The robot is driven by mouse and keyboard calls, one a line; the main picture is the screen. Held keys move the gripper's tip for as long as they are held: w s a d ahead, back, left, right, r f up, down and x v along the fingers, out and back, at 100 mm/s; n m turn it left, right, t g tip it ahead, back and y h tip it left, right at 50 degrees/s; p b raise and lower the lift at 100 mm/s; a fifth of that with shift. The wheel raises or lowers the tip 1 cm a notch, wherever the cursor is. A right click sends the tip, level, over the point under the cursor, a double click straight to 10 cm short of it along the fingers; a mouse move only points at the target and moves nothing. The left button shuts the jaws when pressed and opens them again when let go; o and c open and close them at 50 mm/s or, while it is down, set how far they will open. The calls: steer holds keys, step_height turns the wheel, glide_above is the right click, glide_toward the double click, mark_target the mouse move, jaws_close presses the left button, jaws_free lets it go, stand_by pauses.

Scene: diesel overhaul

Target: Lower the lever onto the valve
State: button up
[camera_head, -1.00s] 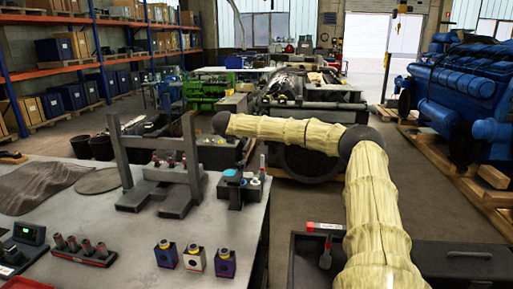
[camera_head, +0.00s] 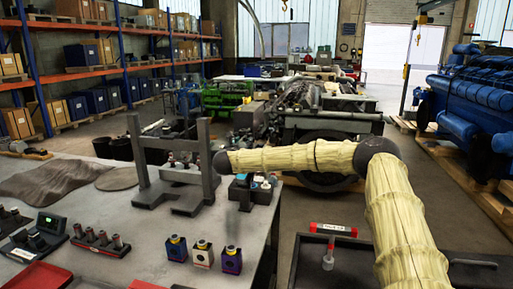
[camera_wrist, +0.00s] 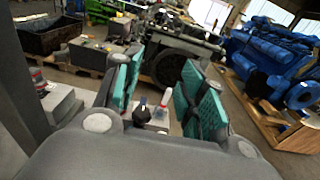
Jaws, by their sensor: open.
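A dark grey stand with two uprights (camera_head: 205,165) is on the bench. Several red-and-grey parts sit on its grey block (camera_head: 182,174), possibly valves; two show at the left of the wrist view (camera_wrist: 37,76). I cannot tell which part is the lever. My gripper (camera_wrist: 163,88) is open, its two teal pads apart with nothing gripped. Beyond and between the pads are a black knob (camera_wrist: 143,103) and a red-and-white upright piece (camera_wrist: 164,105).
Three small coloured blocks (camera_head: 203,256) stand at the bench front, with a rack of cylindrical parts (camera_head: 100,241) to their left. A dark tray with a red-handled tool (camera_head: 333,229) is at right. The bench middle is fairly clear.

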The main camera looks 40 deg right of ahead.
steer(key=v, duration=0.2)
steer(key=shift+s+a+f+b, duration=0.2)
steer(key=shift+s+b, duration=0.1)
steer(key=shift+b, duration=0.1)
steer(key=shift+s+a+r, duration=0.1)
steer(key=shift+r, duration=0.1)
steer(key=shift+f, duration=0.1)
